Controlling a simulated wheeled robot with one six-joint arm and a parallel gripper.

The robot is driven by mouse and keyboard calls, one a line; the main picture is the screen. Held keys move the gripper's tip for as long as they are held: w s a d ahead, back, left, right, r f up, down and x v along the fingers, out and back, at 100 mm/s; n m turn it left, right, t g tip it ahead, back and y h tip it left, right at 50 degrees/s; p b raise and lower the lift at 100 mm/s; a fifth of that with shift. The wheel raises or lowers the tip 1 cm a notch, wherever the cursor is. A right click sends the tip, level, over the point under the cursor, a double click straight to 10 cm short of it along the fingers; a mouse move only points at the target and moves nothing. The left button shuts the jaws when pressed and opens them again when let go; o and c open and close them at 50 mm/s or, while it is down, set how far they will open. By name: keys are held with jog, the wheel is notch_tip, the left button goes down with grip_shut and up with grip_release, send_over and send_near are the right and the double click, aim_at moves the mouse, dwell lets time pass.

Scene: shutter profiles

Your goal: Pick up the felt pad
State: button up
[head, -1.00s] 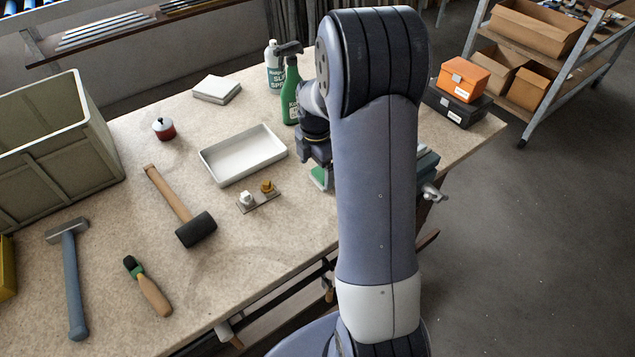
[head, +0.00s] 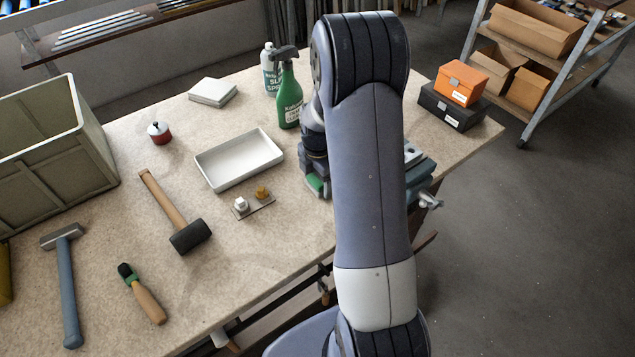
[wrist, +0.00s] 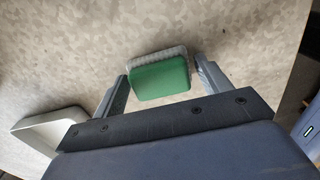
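The felt pad (wrist: 160,78) is a green block with a grey layer along its far edge. In the wrist view it sits between the two fingers of my gripper (wrist: 160,68), which are spread on its left and right. Narrow gaps seem to show at both sides, so the gripper looks open and is not closed on it. In the head view only a bit of the green pad (head: 316,184) shows beside my arm. My arm hides most of the gripper there.
A white tray (head: 239,177) lies left of the gripper, with a small plate of fittings (head: 255,208) in front. A green spray bottle (head: 289,98) stands behind. A blue-green vise (head: 421,173) is to the right, partly behind my arm. A mallet (head: 175,212) lies further left.

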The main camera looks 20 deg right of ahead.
aim_at(317, 179)
jog(key=c, duration=0.7)
jog(key=shift+r, duration=0.15)
notch_tip(317, 179, up, 10)
jog(key=shift+f+b, duration=0.1)
jog(key=shift+b, duration=0.6)
jog(key=o, duration=0.4)
jog(key=c, duration=0.3)
